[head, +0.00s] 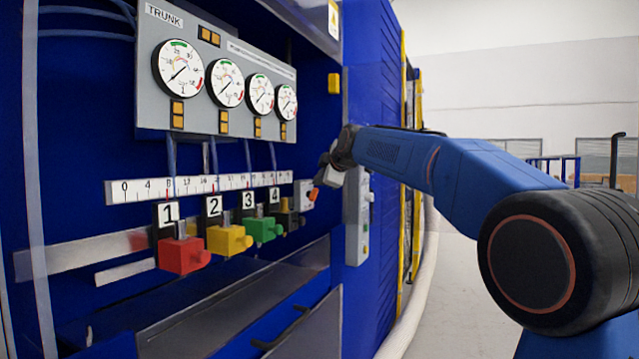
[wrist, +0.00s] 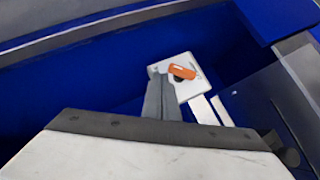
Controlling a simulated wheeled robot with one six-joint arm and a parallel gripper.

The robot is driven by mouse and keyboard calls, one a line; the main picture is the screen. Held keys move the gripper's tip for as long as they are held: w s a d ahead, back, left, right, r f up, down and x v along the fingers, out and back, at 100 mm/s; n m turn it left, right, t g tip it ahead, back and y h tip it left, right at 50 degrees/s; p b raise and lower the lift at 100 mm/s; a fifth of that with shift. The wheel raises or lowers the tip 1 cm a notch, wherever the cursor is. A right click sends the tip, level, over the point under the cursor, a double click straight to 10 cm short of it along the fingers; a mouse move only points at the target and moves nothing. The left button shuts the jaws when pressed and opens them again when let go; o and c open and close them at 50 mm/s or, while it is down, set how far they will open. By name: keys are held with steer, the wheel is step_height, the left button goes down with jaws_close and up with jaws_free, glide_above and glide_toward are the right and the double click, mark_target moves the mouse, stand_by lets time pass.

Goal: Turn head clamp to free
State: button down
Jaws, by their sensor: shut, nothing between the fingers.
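The head clamp appears as a small orange handle (head: 313,195) on a light plate (head: 300,188) at the right end of the ruler strip. In the wrist view the orange handle (wrist: 182,72) lies across a dark hub on the white plate (wrist: 190,91). My gripper (head: 324,178) is close to the plate, just above and right of the handle in the head view. In the wrist view its grey fingers (wrist: 157,76) are together and empty, with tips just left of the handle. I cannot tell whether they touch it. The plate's markings are too small to read.
Red (head: 183,256), yellow (head: 229,240) and green (head: 264,229) blocks sit left of the clamp under numbered tags. A gauge panel (head: 215,120) is above. A grey control box (head: 357,215) stands close right of my gripper. Open floor lies further right.

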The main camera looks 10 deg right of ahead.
steer(key=s+d+r, duration=0.1)
steer(key=s+r, duration=0.7)
steer(key=s, duration=0.3)
steer(key=s+d+f+m+g+h, duration=0.1)
steer(key=s+f+m, duration=0.4)
steer(key=s+f, duration=1)
steer(key=s+d+f+m+g+h, duration=0.1)
steer(key=s+d+f+m+g, duration=0.3)
steer(key=s+f, duration=1.2)
steer(key=s+d+f+m+g+h, duration=0.1)
steer(key=s+d+f+m+g, duration=0.2)
steer(key=s+f+m, duration=0.4)
steer(key=s+d+f, duration=0.1)
steer(key=s+f, duration=0.7)
steer(key=f, duration=0.5)
steer(key=shift+s+d+f, duration=0.2)
steer(key=shift+d+f, duration=0.1)
steer(key=shift+d, duration=0.1)
